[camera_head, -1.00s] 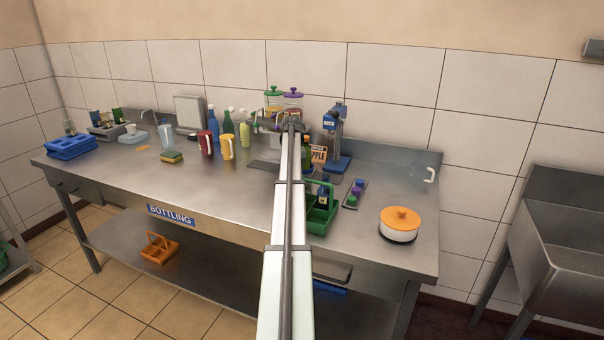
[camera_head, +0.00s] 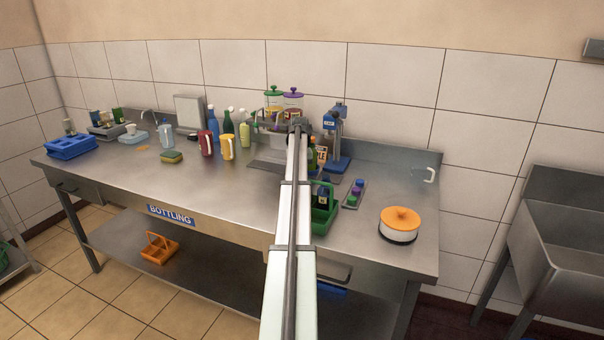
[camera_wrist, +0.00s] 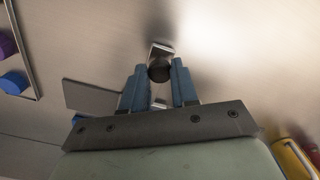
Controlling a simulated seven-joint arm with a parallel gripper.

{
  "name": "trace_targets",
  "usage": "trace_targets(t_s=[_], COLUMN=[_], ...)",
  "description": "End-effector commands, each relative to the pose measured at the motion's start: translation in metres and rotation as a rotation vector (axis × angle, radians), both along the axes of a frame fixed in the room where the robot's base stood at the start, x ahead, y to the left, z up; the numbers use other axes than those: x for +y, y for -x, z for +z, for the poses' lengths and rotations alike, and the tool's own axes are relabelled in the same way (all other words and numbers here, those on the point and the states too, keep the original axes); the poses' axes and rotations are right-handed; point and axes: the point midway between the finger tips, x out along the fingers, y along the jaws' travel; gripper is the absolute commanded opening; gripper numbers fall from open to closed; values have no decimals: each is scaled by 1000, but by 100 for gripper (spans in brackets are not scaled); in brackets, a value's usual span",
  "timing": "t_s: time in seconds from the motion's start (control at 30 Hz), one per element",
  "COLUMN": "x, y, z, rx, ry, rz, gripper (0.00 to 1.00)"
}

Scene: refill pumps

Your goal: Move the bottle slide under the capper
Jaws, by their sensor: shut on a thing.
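My gripper (camera_wrist: 159,75) shows in the wrist view with its two blue-grey fingers shut on a dark round knob (camera_wrist: 159,72). The knob sits on a small bright metal piece, which looks like the handle end of the bottle slide (camera_wrist: 160,50). In the head view my arm hides the fingers and most of the slide. The blue capper (camera_head: 338,135) stands just right of my wrist, at the back of the bench. A bottle (camera_head: 312,156) shows partly beside my arm, left of the capper; I cannot tell whether it stands on the slide.
A green carrier (camera_head: 324,222) with a dark bottle stands close right of my arm. Dispensers (camera_head: 273,97), mugs and bottles stand left. The bench's front left is clear.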

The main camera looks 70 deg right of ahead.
Motion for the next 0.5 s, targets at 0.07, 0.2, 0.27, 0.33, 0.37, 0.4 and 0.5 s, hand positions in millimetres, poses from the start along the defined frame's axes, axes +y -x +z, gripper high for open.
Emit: trace_targets(t_s=[0.07,0.2,0.27,0.33,0.37,0.4,0.5], x=[0,1,1,1,0,0,0], y=[6,15,18,23,25,28,33], z=[0,0,0,0,0,0,0], rx=[1,0,0,0,0,0,0], ry=[0,-1,-1,-1,-1,-1,-1], rz=[-1,0,0,0,0,-1,-1], gripper=[9,9,9,9,9,9,9])
